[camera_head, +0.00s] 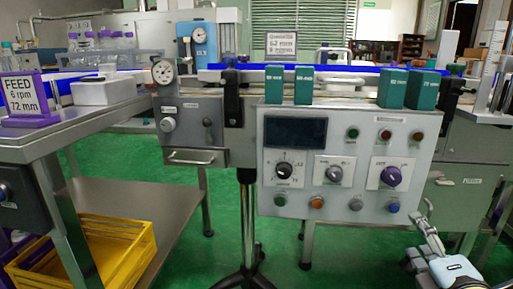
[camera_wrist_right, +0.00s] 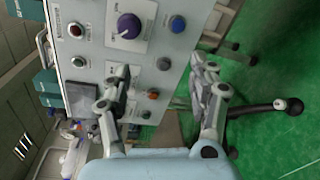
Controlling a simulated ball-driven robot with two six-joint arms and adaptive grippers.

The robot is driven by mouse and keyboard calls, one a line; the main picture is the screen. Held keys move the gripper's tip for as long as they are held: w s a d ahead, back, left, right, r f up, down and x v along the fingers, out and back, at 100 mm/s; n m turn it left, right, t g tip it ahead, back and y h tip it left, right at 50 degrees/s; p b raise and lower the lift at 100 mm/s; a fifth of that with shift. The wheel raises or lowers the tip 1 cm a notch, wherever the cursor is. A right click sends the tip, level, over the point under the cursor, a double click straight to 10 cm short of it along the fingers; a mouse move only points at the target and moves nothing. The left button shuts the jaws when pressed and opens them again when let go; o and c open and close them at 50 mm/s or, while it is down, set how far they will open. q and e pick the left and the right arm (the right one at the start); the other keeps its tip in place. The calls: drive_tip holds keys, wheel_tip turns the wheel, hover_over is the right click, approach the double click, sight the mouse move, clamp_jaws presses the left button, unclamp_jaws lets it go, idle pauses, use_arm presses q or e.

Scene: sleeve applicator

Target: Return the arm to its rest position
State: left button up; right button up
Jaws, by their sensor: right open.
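My right gripper (camera_head: 424,222) is at the lower right of the head view, in front of and below the right end of the machine's control panel (camera_head: 340,130). In the wrist view the two fingers of my right gripper (camera_wrist_right: 160,75) stand wide apart with nothing held between them. The panel fills the upper part of that view, with the purple knob (camera_wrist_right: 129,26) beyond the fingers. The purple knob also shows in the head view (camera_head: 391,176), above and left of the gripper. My left gripper is not in view.
Green boxes (camera_head: 421,90) stand along the top of the machine. A steel side table (camera_head: 100,122) with a FEED sign (camera_head: 19,97) is at the left, and a yellow crate (camera_head: 125,245) sits below. Green floor (camera_head: 350,255) is open under the panel.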

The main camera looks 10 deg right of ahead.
drive_tip(key=s+d+f+m+g, duration=0.1)
drive_tip(key=s+f+m+g, duration=0.2)
drive_tip(key=s+f, duration=0.45)
drive_tip(key=s+d+f+m+g, duration=0.1)
drive_tip(key=s+f+m+g, duration=0.35)
drive_tip(key=f, duration=0.65)
drive_tip(key=s+d+f+m+g, duration=0.1)
drive_tip(key=s+f+m+g, duration=0.1)
drive_tip(key=s+f, duration=0.6)
drive_tip(key=s+a+f+m+g+y, duration=0.35)
drive_tip(key=s+f+m+g, duration=0.35)
drive_tip(key=s+f, duration=0.65)
use_arm(q)
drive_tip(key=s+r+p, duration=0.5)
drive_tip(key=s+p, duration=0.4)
drive_tip(key=p, duration=0.3)
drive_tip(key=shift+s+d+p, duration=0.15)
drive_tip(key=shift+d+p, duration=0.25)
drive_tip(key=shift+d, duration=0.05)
use_arm(e)
drive_tip(key=s+a+r+m, duration=0.2)
drive_tip(key=s+r, duration=0.4)
drive_tip(key=s, duration=0.6)
drive_tip(key=shift+r, duration=0.3)
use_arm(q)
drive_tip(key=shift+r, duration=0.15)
use_arm(e)
drive_tip(key=shift+t, duration=0.25)
